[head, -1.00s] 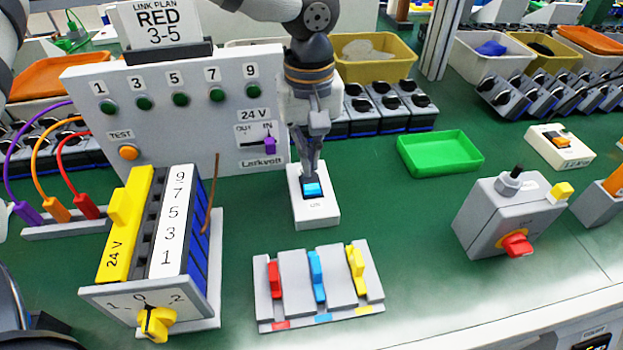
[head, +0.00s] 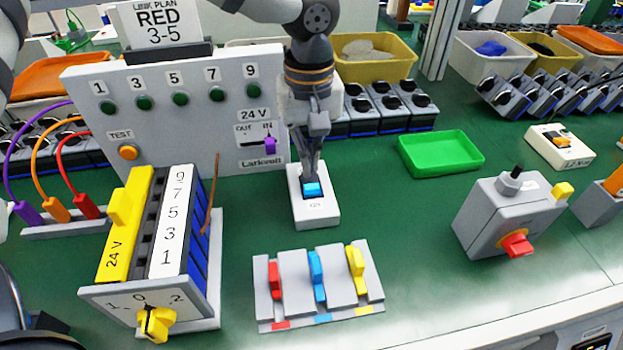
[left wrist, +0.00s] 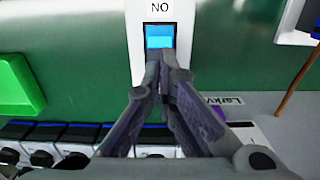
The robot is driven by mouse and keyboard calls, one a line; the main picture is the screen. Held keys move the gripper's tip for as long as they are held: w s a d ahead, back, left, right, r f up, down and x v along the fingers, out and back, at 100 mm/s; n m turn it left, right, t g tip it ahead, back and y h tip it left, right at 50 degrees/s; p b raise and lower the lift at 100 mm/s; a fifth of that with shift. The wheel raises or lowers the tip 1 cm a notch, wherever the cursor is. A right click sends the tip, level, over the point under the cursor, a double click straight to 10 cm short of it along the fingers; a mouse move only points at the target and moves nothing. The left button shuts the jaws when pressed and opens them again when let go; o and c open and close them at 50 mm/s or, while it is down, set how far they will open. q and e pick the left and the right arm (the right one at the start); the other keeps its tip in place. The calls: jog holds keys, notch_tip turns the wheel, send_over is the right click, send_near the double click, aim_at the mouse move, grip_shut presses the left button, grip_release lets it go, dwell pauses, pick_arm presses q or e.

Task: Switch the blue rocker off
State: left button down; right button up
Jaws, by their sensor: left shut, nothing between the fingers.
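The blue rocker (head: 312,190) sits in a white rectangular housing (head: 317,214) on the green bench, in front of the grey panel. My right gripper is not in view.
The grey panel (head: 190,140) stands behind left. A grey terminal block with a yellow knob (head: 155,322) is at front left. A plate with red, blue and yellow levers (head: 335,290) lies in front. A green tray (head: 440,153) and a grey box with a red knob (head: 515,244) are right.

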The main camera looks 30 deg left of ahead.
pick_arm(q)
jog(key=shift+f, duration=1.1)
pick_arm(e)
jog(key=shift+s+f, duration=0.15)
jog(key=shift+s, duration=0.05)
pick_arm(q)
notch_tip(320, 180, up, 5)
jog(key=shift+r+p, duration=0.1)
jog(key=shift+p, duration=0.6)
jog(key=shift+r, duration=0.95)
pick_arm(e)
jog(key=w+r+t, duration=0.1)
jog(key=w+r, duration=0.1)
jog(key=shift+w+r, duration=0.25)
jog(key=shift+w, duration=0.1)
pick_arm(q)
jog(key=shift+f, duration=0.1)
